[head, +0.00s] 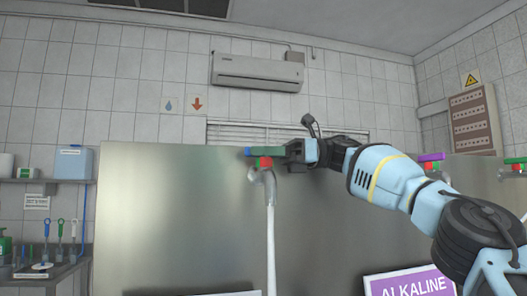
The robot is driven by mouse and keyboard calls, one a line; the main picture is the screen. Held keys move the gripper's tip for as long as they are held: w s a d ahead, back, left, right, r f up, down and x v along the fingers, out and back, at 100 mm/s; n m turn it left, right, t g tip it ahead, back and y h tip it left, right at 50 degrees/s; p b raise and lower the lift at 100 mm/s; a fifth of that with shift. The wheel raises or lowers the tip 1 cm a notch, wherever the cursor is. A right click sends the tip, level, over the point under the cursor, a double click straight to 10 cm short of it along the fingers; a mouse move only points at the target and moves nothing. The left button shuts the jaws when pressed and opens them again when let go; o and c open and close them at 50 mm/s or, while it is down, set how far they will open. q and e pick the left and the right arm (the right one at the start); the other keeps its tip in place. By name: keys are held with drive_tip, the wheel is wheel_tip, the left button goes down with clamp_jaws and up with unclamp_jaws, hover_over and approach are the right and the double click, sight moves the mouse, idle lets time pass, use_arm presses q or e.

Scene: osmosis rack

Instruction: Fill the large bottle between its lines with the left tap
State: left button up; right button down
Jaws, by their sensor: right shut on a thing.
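The leftmost tap in view (264,176) stands in front of a wide metal panel, with a red and green collar under its lever handle (249,151). The handle has a blue tip and lies roughly level across the tap. My right gripper (284,153) comes in from the right and is shut on this handle. A pale, straight stream (270,240) runs down from the spout and leaves the bottom of the picture. The large bottle and its lines are not in view. My left gripper is not in view.
The metal panel (170,215) fills the middle. A purple-handled tap (431,157) and a green-handled tap (516,161) stand to the right. A purple and white "ALKALINE" sign (410,284) is below. A side counter (50,275) holds upright tools at left.

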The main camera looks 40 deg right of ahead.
drive_tip(key=shift+r+n+g, duration=0.1)
drive_tip(key=shift+n+g, duration=0.2)
drive_tip(key=shift+g, duration=0.1)
drive_tip(key=c, duration=1.5)
unclamp_jaws()
drive_tip(key=shift+o, duration=0.2)
drive_tip(key=v, duration=0.7)
drive_tip(key=shift+s+d, duration=0.2)
drive_tip(key=shift+d, duration=0.15)
drive_tip(key=shift+f, duration=0.25)
